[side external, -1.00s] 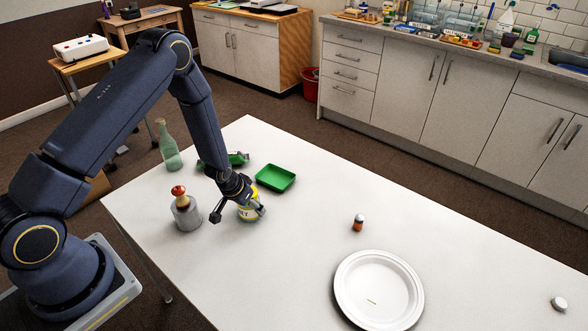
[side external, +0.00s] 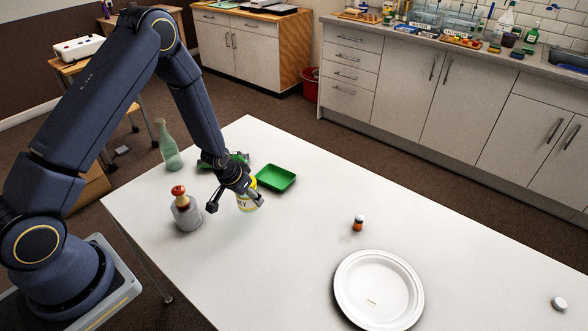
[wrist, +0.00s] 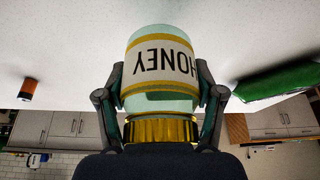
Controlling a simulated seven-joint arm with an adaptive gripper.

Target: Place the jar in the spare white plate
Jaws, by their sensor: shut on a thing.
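The jar (wrist: 160,62) has a label reading HONEY and a gold lid, and fills the middle of the wrist view. In the side view the jar (side external: 246,204) is partly hidden by my gripper (side external: 240,198). My gripper is shut on the jar, with one finger on each side, and holds it at the left part of the white table. The white plate (side external: 347,290) lies at the front middle of the table, to the right of and apart from the jar. Only a small thin yellowish mark shows on it.
A green tray (side external: 276,178) is just right of my gripper, with another green thing (side external: 238,159) behind the arm. A grey bottle with a red top (side external: 187,214) and a green glass bottle (side external: 169,148) stand left.

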